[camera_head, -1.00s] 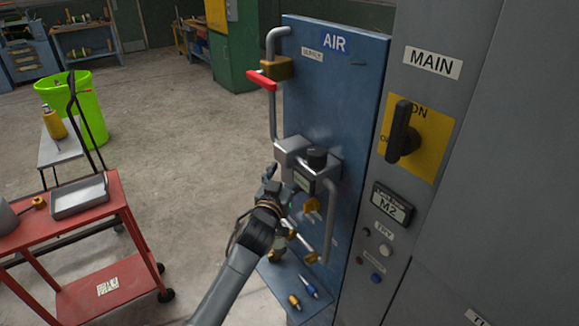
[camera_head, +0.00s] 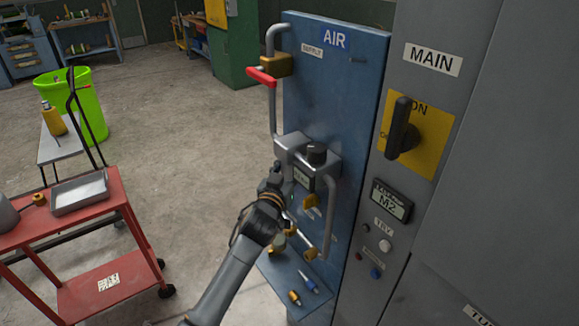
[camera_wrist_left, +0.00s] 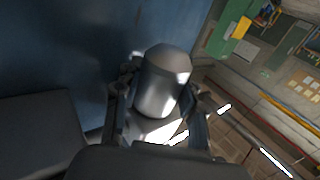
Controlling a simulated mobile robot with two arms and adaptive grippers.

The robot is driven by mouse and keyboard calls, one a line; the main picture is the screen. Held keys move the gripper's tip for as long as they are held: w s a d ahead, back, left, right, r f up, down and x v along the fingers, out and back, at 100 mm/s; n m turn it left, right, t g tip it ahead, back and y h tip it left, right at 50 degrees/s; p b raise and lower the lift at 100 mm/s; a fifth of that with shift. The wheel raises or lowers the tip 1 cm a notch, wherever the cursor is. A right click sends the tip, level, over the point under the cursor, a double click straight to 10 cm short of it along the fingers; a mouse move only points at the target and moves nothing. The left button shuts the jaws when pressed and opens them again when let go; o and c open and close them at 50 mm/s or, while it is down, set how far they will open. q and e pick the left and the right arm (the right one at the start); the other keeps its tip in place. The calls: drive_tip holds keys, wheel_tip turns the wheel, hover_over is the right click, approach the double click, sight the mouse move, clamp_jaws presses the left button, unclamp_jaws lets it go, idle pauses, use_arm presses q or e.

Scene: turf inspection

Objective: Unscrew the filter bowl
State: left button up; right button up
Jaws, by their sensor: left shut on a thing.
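The filter bowl shows in the left wrist view as a grey metallic cylinder with a rounded end (camera_wrist_left: 162,82). My left gripper (camera_wrist_left: 158,112) is shut on it, with a finger on each side. In the head view my left gripper (camera_head: 273,185) is at the left side of the filter and regulator unit (camera_head: 318,160) on the blue AIR panel (camera_head: 335,85). There my gripper and wrist hide the bowl. Whether the bowl is still threaded in its head cannot be told. My right gripper is not in view.
A red-handled valve (camera_head: 262,77) sits above on the pipe. A blue shelf (camera_head: 290,272) below holds small tools with blue and yellow handles. A red cart (camera_head: 90,230) with a tray (camera_head: 80,193) stands at left. The floor between is clear.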

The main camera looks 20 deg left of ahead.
use_arm(q)
drive_tip(key=shift+r+m+h+p, duration=0.25)
drive_tip(key=shift+m+h+p, duration=0.25)
drive_tip(key=shift+p, duration=0.4)
drive_tip(key=shift+a+m+h+p, duration=0.1)
drive_tip(key=shift+m+h+p, duration=0.6)
drive_tip(key=shift+h+p, duration=0.4)
drive_tip(key=shift+m+g+h+p, duration=0.4)
drive_tip(key=shift+m+h, duration=0.3)
drive_tip(key=shift+h, duration=0.5)
drive_tip(key=shift+w+f+m+g+h, duration=0.1)
drive_tip(key=shift+m+g+h, duration=0.2)
drive_tip(key=shift+h, duration=0.3)
drive_tip(key=shift+f+m+h, duration=0.1)
drive_tip(key=shift+m+h, duration=0.3)
drive_tip(key=shift+h, duration=0.1)
drive_tip(key=shift+g, duration=0.3)
